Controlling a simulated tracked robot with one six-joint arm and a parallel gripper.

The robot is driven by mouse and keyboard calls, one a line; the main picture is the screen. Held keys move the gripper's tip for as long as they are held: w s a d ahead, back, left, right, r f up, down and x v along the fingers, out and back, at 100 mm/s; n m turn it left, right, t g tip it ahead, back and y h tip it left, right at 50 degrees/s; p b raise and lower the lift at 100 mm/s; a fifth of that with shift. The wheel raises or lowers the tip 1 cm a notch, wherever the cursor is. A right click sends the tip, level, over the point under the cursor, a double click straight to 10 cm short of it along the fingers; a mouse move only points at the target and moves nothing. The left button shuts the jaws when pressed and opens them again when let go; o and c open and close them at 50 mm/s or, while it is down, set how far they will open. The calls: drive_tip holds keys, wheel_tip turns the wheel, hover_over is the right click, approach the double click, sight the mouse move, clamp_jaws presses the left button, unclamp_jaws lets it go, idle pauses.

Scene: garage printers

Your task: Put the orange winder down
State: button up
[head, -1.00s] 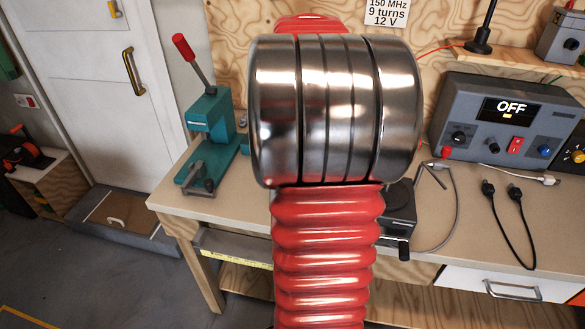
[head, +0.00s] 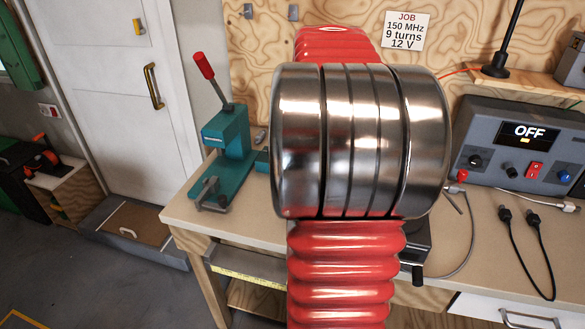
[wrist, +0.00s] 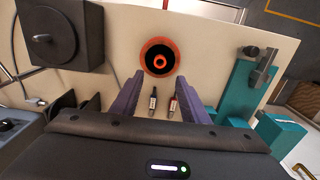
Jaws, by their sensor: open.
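The orange winder (wrist: 160,57) is on the pale bench top in the wrist view, seen from above as an orange ring with a dark inside and an orange centre. My gripper (wrist: 160,90) is open, with its two purple fingers spread. The winder shows beyond the fingertips in the picture, with bare bench around it, and nothing is held. In the head view my red and metal arm covers the middle of the bench, and neither the winder nor my gripper can be seen there.
A teal lever press (head: 228,155) stands at the bench's left end. A dark block with a knob (wrist: 60,35) is left of the winder in the wrist view. Two small leads (wrist: 153,98) lie between the fingers in the picture. A grey power box (head: 525,150) stands at right.

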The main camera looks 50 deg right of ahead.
drive_tip(key=shift+w, duration=0.1)
drive_tip(key=w+a+r+n+t+h, duration=0.1)
drive_tip(key=w+a+n, duration=0.15)
drive_tip(key=a, duration=0.75)
drive_tip(key=w+a+r+n+t, duration=0.15)
drive_tip(key=a+n, duration=0.25)
drive_tip(key=a, duration=0.6)
drive_tip(key=s+a+f+n+t, duration=0.1)
drive_tip(key=s+a+f+n, duration=0.1)
drive_tip(key=a, duration=0.7)
drive_tip(key=s+a+f+n+t+y, duration=0.1)
drive_tip(key=s+a+f+n+t, duration=0.1)
drive_tip(key=a, duration=0.6)
drive_tip(key=s+f+n, duration=0.1)
drive_tip(key=s+n, duration=0.1)
drive_tip(key=n, duration=0.1)
drive_tip(key=shift+a+f, duration=0.2)
drive_tip(key=shift+a, duration=0.2)
